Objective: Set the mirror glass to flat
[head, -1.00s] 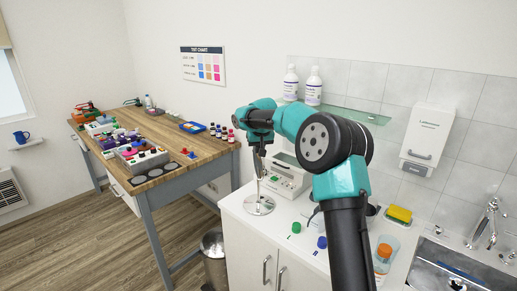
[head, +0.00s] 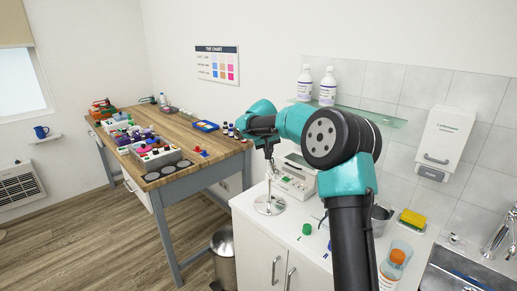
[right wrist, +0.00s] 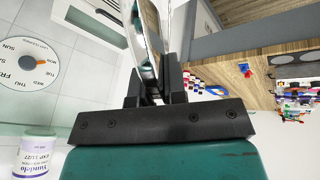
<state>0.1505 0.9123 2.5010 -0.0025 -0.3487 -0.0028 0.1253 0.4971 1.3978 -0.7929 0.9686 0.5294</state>
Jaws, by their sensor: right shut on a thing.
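The mirror stands on the white counter at the centre of the head view, with a round shiny base (head: 269,205) and a thin upright stem. My right gripper (head: 267,143) is at the top of this stem and hides most of the glass there. In the right wrist view the mirror glass (right wrist: 152,30) shows nearly edge-on, as a thin round disc with a pale rim, between the fingers of my right gripper (right wrist: 153,78). The gripper is shut on the glass. Its exact tilt is hard to tell. My left gripper is in neither view.
A white device (head: 294,180) stands close behind the mirror. Green (head: 307,229) and blue caps lie in front, with an orange-capped bottle (head: 391,270) and sink at the right. A wooden table (head: 170,125) with many small items stands left, a bin (head: 222,258) below.

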